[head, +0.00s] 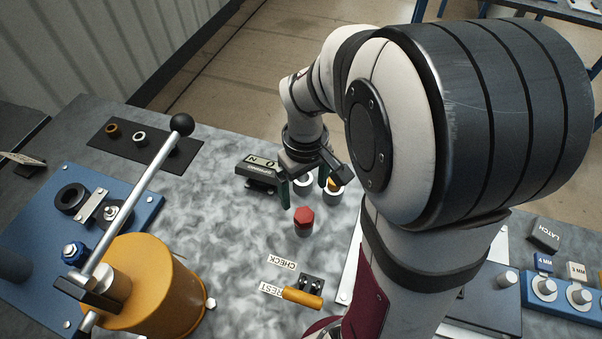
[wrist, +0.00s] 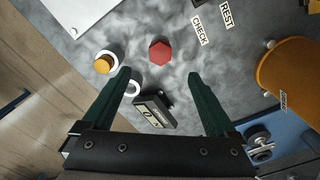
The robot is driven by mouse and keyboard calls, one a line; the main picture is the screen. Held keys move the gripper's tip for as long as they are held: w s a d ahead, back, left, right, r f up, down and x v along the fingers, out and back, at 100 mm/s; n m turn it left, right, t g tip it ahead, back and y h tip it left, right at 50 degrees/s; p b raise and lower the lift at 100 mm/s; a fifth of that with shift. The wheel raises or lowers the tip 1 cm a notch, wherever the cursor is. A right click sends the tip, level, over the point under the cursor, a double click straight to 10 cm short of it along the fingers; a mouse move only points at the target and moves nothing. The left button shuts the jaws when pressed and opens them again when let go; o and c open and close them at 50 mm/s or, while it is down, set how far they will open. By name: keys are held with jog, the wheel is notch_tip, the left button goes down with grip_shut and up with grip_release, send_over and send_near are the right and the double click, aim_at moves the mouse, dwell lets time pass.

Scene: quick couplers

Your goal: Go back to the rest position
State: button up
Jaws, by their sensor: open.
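My gripper (head: 304,192) is open and empty. It hangs over the far middle of the mottled grey table. In the wrist view its two dark green fingers (wrist: 161,78) stand wide apart. A red hexagonal cap (head: 304,220) stands on the table in front of the fingers, apart from them; it also shows in the wrist view (wrist: 160,52). A black labelled block (head: 259,172) is beside the fingers in the head view; in the wrist view (wrist: 152,113) it shows between them. Whether the fingers touch it, I cannot tell.
Two white rings, one with an orange plug (wrist: 102,66), are near the gripper. A yellow cylinder (head: 155,290) with a tall lever (head: 140,205) stands left on a blue plate (head: 60,186). An orange handle (head: 302,298) lies by the CHECK (head: 282,263) and REST (head: 272,288) labels.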

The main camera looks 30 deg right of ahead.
jog(key=shift+r, duration=0.9)
jog(key=s+a+r+m+y, duration=0.1)
jog(key=s+a+r+m, duration=0.1)
jog(key=s+a, duration=0.3)
jog(key=s+a+r+m, duration=0.2)
jog(key=s+a+m, duration=0.3)
jog(key=s, duration=0.6)
jog(key=shift+r+y, duration=0.25)
jog(key=shift+y, duration=0.15)
jog(key=shift+w, duration=0.1)
dwell(0.7)
